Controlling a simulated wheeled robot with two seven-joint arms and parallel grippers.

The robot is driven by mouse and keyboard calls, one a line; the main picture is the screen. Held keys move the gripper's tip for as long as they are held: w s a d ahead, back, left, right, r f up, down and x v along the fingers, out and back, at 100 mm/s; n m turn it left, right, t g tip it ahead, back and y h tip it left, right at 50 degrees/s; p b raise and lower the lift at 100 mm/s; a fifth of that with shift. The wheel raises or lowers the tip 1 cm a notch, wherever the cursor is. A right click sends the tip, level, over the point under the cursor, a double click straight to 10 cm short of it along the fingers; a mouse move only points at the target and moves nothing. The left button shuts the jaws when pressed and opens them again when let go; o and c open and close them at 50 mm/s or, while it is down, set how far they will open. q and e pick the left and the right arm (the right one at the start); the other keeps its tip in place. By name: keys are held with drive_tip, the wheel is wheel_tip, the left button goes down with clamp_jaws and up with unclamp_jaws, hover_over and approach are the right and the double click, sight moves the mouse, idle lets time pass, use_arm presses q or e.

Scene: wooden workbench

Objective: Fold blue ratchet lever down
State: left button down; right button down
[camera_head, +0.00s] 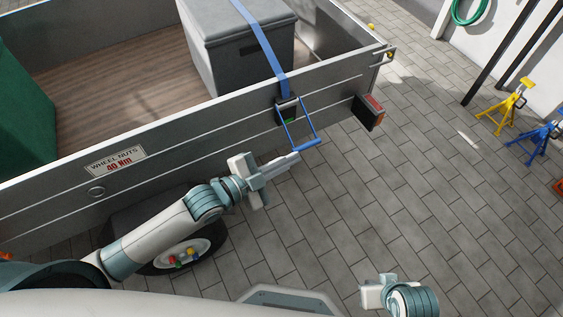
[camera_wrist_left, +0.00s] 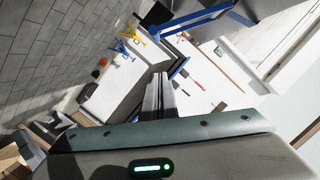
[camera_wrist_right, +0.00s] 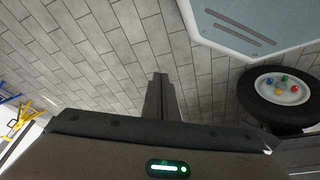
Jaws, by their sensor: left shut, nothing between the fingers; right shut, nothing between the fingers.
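The blue ratchet lever (camera_head: 311,126) is an open blue frame on the ratchet (camera_head: 287,112) at the trailer's side wall. It sticks outward and slopes down from the ratchet. A blue strap (camera_head: 262,46) runs from the ratchet up over a grey box. My left gripper (camera_head: 296,157) is shut and empty, its tips just below the lever's outer crossbar in the head view; I cannot tell whether they touch. Blue bars (camera_wrist_left: 205,17), apparently the lever, show at the top of the left wrist view. My right gripper (camera_wrist_right: 160,78) is shut and empty over the paving.
The grey box (camera_head: 240,55) stands in the trailer (camera_head: 120,70), with a green object (camera_head: 22,105) at left. A tail light (camera_head: 369,112) juts out right of the lever. A wheel (camera_head: 180,252) lies below my left arm. Yellow (camera_head: 507,105) and blue stands (camera_head: 537,140) are at right. Open paving lies between.

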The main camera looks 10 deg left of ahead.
use_arm(q)
drive_tip(key=w+d+f, duration=0.2)
drive_tip(key=w+f, duration=0.2)
drive_tip(key=w, duration=0.2)
drive_tip(key=shift+w+d+b, duration=0.3)
drive_tip(key=shift+d+b, duration=0.1)
drive_tip(key=shift+b, duration=0.05)
use_arm(e)
drive_tip(key=shift+w+a+t+y, duration=0.3)
drive_tip(key=shift+w+a, duration=0.2)
drive_tip(key=shift+a, duration=0.1)
use_arm(q)
drive_tip(key=shift+f, duration=0.25)
use_arm(e)
drive_tip(key=shift+f, duration=0.15)
